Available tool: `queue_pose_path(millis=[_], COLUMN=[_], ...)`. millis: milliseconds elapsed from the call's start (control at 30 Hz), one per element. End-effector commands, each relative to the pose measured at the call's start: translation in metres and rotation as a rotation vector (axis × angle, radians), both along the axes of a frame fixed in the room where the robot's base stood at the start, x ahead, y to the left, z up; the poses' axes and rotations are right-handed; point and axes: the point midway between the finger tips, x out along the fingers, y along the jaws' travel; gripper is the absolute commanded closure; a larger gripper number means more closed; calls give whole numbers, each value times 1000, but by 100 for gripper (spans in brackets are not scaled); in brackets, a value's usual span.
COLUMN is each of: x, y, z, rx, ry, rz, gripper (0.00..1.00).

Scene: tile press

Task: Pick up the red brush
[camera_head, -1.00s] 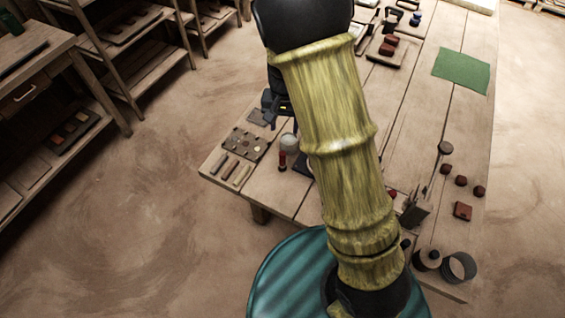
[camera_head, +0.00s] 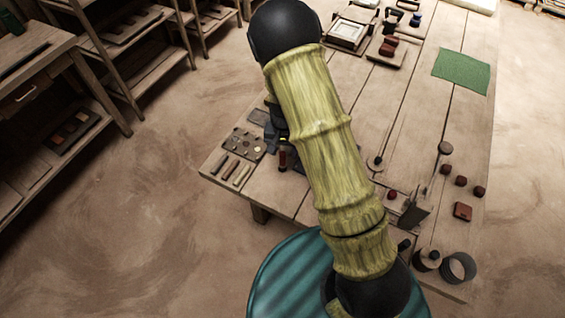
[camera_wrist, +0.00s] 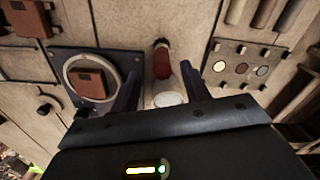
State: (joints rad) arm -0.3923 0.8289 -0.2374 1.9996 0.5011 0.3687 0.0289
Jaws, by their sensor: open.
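The red brush (camera_wrist: 161,62) shows in the wrist view, with a dark red handle and a pale round end (camera_wrist: 168,99) nearer my gripper. My gripper (camera_wrist: 161,74) is open, with one finger on each side of the brush. Gaps show between the brush and both fingers, so it is not gripped. In the head view only a small red part of the brush (camera_head: 283,158) shows below my gripper (camera_head: 279,141). My arm and gripper hide the rest there.
A dark plate with a ring and a brown tile (camera_wrist: 106,82) lies left of the brush in the wrist view. A tray of coloured discs (camera_wrist: 222,66) and several bars (camera_wrist: 263,14) lie right. A green mat (camera_head: 461,71) lies on the table's far right.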

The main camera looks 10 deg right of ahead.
Motion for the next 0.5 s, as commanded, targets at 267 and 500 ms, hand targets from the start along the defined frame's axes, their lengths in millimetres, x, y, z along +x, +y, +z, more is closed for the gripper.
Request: queue_pose_path(millis=[267,500], x=[-1,-4], y=[1,5], z=[-6,-39], rx=[0,0], ry=[3,4], rz=[0,-2], gripper=[54,54])
